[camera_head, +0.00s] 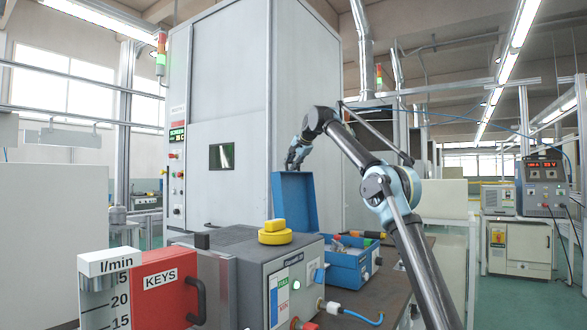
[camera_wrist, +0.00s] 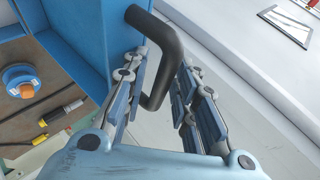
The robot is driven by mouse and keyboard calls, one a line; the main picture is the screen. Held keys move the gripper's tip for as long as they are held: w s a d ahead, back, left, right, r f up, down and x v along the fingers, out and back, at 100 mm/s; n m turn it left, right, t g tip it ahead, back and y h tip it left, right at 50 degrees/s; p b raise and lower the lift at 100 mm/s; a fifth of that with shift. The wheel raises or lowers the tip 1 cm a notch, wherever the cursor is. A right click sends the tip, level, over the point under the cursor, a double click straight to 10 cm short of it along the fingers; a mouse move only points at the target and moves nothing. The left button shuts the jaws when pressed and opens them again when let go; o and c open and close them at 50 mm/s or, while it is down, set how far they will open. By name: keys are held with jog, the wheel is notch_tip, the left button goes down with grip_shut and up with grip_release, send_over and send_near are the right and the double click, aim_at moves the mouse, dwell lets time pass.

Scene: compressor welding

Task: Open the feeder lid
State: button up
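The feeder is a blue box (camera_head: 347,270) on the bench, with its blue lid (camera_head: 296,203) standing upright at the back, so its inside is uncovered. The lid also fills the upper left of the wrist view (camera_wrist: 85,35). A black bent handle (camera_wrist: 165,45) sticks out from the lid. My gripper (camera_head: 296,158) is at the lid's top edge. In the wrist view its fingers (camera_wrist: 160,85) are spread on either side of the handle, with visible gaps, so they do not appear clamped on it.
A grey machine box with a yellow round piece (camera_head: 275,233) stands left of the feeder. A red KEYS box (camera_head: 165,290) and flow gauge (camera_head: 108,290) are at front left. A tall grey cabinet (camera_head: 230,110) rises behind. Tools with yellow parts (camera_wrist: 60,112) lie at left in the wrist view.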

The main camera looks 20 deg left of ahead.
jog(key=v, duration=1.1)
jog(key=shift+s+d+r, duration=0.15)
jog(key=shift+d+r, duration=0.1)
jog(key=shift+r, duration=0.05)
jog(key=s+d+f+n+g+h, duration=0.1)
jog(key=s+d+f, duration=0.5)
jog(key=d+f, duration=0.3)
jog(key=s+d+f+n+h, duration=0.1)
jog(key=s+d+f+h, duration=0.1)
jog(key=s+d+f, duration=0.75)
jog(key=s+d+f+n+g+h, duration=0.1)
jog(key=s+d+f, duration=0.3)
jog(key=d, duration=0.8)
jog(key=s+d+f+n+g+h, duration=0.1)
jog(key=s+d+f, duration=0.4)
jog(key=s+f, duration=0.5)
jog(key=s+d+f+n+g+h, duration=0.1)
jog(key=s+d+f, duration=0.5)
jog(key=s+f, duration=0.5)
jog(key=s+d+f+n+g+h, duration=0.1)
jog(key=s+d+f, duration=0.4)
jog(key=s+f, duration=0.6)
notch_tip(320, 180, down, 9)
jog(key=shift+d+f+g, duration=0.2)
jog(key=shift+d+g, duration=0.1)
